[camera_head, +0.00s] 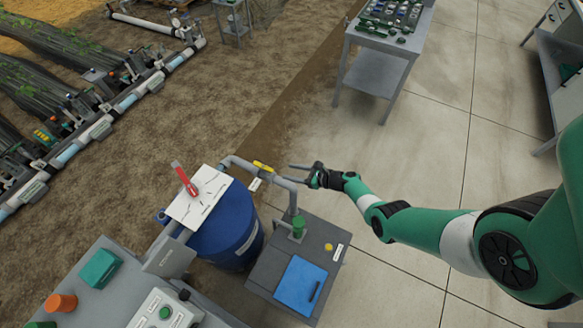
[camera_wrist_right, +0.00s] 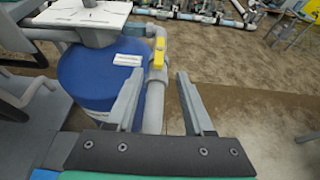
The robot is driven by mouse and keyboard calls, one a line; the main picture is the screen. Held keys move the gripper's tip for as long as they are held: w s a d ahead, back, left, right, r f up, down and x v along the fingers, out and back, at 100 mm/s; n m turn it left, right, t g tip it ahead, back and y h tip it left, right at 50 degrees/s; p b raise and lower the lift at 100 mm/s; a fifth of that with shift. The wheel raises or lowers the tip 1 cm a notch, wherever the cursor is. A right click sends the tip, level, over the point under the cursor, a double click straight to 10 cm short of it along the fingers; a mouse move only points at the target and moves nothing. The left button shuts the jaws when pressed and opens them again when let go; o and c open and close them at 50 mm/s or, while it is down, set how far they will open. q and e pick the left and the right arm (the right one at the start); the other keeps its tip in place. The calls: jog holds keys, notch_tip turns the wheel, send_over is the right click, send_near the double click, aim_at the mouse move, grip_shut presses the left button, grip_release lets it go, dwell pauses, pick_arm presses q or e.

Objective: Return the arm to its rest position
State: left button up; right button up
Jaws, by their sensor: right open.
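My right arm reaches in from the right side of the head view. Its gripper (camera_head: 297,174) is beside the grey pipe with the yellow valve handle (camera_head: 263,167). In the right wrist view, the two fingers of my right gripper (camera_wrist_right: 157,90) stand apart with nothing held between them. The yellow handle (camera_wrist_right: 159,53) and pipe appear beyond the fingers there. I cannot tell from these views whether a finger touches the pipe. My left gripper is not in view.
A blue barrel (camera_head: 229,230) with a white board and red-handled part on top stands left of the gripper. A small grey table (camera_head: 318,232) with a blue mat (camera_head: 301,284) is below it. Concrete floor (camera_head: 420,140) is free around my right arm.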

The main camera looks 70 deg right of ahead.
jog(key=shift+s+r, duration=0.1)
jog(key=shift+r, duration=0.05)
dwell(0.4)
